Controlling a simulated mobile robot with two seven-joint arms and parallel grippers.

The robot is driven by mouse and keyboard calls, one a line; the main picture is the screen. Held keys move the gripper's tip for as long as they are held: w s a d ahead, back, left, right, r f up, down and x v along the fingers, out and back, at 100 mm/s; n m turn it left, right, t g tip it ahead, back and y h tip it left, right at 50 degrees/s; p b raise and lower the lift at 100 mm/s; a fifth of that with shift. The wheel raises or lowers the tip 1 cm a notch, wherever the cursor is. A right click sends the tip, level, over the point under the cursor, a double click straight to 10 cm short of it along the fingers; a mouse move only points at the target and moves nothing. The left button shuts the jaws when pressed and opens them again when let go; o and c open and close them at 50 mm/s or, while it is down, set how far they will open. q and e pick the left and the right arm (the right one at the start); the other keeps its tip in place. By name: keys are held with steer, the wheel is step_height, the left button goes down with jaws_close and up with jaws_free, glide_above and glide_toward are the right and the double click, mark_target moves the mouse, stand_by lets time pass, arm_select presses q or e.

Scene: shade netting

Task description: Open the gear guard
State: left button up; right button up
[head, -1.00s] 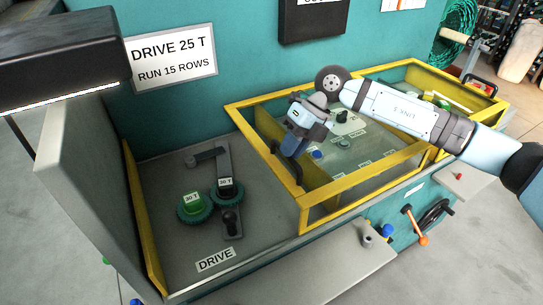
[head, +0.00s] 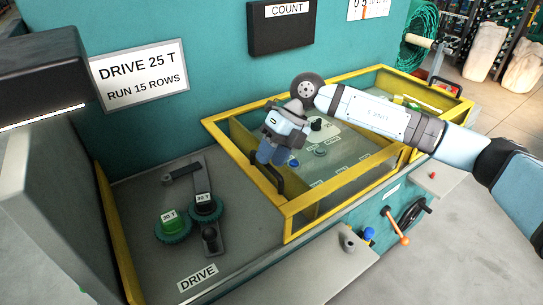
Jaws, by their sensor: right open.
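The gear guard (head: 294,205) is a yellow-framed clear cover on the right part of the machine bed. I cannot tell whether a finger touches the handle. The drive area shows a green 30 T gear (head: 173,225) and a dark 30 T gear (head: 205,208). My left gripper is not in view.
A sign (head: 139,74) reads DRIVE 25 T, RUN 15 ROWS. A dark COUNT box (head: 282,27) hangs on the teal wall. An orange-tipped lever (head: 397,228) and a black handwheel (head: 414,213) are on the front. A grey panel stands at the left.

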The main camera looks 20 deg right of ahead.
steer(key=b+v, duration=0.1)
steer(key=v, duration=1.2)
steer(key=shift+r, duration=0.2)
